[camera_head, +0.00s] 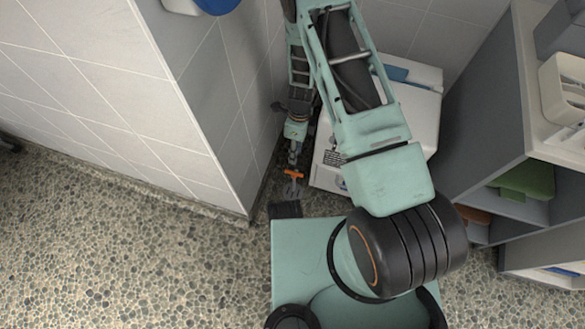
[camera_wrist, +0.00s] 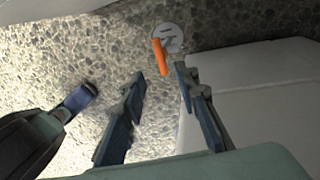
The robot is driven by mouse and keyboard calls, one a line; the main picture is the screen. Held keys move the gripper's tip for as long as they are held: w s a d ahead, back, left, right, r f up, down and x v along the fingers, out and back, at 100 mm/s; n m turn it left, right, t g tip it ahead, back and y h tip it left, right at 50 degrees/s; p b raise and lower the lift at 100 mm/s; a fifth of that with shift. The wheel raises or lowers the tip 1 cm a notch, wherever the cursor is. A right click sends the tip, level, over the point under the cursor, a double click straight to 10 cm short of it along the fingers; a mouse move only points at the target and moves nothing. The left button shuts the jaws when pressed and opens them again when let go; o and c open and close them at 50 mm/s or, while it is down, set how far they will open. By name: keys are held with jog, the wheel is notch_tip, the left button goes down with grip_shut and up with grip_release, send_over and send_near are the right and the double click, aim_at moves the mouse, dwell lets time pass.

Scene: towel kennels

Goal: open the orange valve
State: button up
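The orange valve (camera_head: 293,174) has a short bar-shaped handle and sits low in the narrow gap between the tiled wall corner and a white box. In the wrist view the orange handle (camera_wrist: 161,57) stands in front of a pale round fitting (camera_wrist: 169,38), just past my fingertips. My gripper (camera_wrist: 160,77) is open, one finger on each side of the line to the handle, with nothing between the fingers. In the head view my gripper (camera_head: 293,158) is small, right by the valve. Whether a fingertip touches the handle I cannot tell.
The white box (camera_head: 417,112) stands close to the right of my gripper, and the tiled wall (camera_head: 225,120) is close to the left. Grey shelving (camera_head: 480,130) with a green item (camera_head: 527,180) stands at the right. The pebbled floor (camera_head: 120,260) at the left is clear.

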aim_at(293, 172)
jog(key=f+b, duration=0.1)
jog(key=f, duration=0.2)
jog(key=s+f+b, duration=0.1)
jog(key=f, duration=0.2)
jog(key=f+b, duration=0.1)
jog(key=f, duration=0.2)
jog(key=shift+s+a+f, duration=0.3)
jog(key=shift+s+f, duration=0.05)
jog(key=shift+s, duration=0.05)
grip_shut()
